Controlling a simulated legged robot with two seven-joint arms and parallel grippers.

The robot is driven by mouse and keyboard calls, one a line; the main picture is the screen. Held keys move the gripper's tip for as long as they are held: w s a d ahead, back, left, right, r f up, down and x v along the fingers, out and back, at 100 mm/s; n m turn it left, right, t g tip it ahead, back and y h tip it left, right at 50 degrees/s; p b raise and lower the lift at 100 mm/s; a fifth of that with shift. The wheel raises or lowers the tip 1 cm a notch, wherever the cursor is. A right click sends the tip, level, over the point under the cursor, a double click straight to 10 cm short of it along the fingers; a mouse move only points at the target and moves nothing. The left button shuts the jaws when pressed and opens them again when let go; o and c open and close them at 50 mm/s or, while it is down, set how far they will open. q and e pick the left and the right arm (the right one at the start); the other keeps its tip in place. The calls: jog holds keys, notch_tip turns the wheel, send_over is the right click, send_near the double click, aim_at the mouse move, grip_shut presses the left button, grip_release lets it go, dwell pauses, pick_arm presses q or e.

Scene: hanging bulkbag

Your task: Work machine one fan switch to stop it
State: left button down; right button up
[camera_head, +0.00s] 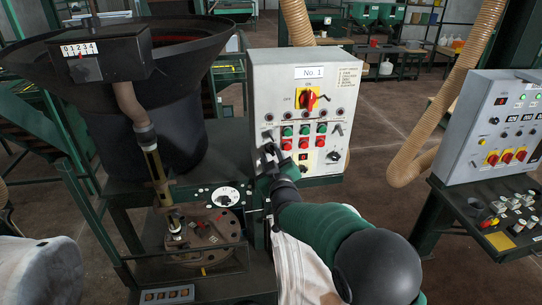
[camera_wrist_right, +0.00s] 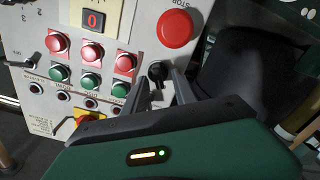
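The grey control panel marked No. 1 (camera_head: 262,85) stands upright in the middle of the head view. A small black switch (camera_wrist_right: 157,73) sits on its left side, beside the button rows. My right gripper (camera_head: 267,155) is at the panel's left side, its arm coming from below. In the right wrist view its two grey fingers (camera_wrist_right: 163,78) are apart, one on each side of the black switch. I cannot tell whether they touch it. No label for the fan is readable. My left gripper is not in view.
A large red STOP button (camera_wrist_right: 175,29) is close to the fingers. Red buttons (camera_wrist_right: 92,50) and green buttons (camera_wrist_right: 91,82) are beside the switch. A second control panel (camera_head: 500,115) stands at the right. A black hopper (camera_head: 160,105) and machine stand left of the panel.

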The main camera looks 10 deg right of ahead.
jog(key=shift+s, duration=0.1)
jog(key=s+b, duration=0.5)
jog(key=s, duration=1.1)
jog(key=shift+s+d, duration=0.3)
jog(key=shift+f, duration=0.1)
jog(key=s+d+f+m+g+b, duration=0.15)
jog(key=s+f+g, duration=0.25)
jog(key=f, duration=0.6)
jog(key=s+d+f+m+g, duration=0.2)
jog(key=s+d+f+g, duration=0.15)
jog(key=f, duration=0.55)
jog(key=s+d+f+m+g, duration=0.1)
jog(key=s+f+g, duration=0.3)
jog(key=s, duration=0.4)
jog(key=s+d+f+m+g, duration=0.2)
jog(key=s+f+g, duration=0.2)
jog(key=s, duration=0.3)
jog(key=shift+s+d+f+h, duration=0.3)
jog(key=shift+s+f, duration=0.1)
jog(key=shift+f, duration=0.45)
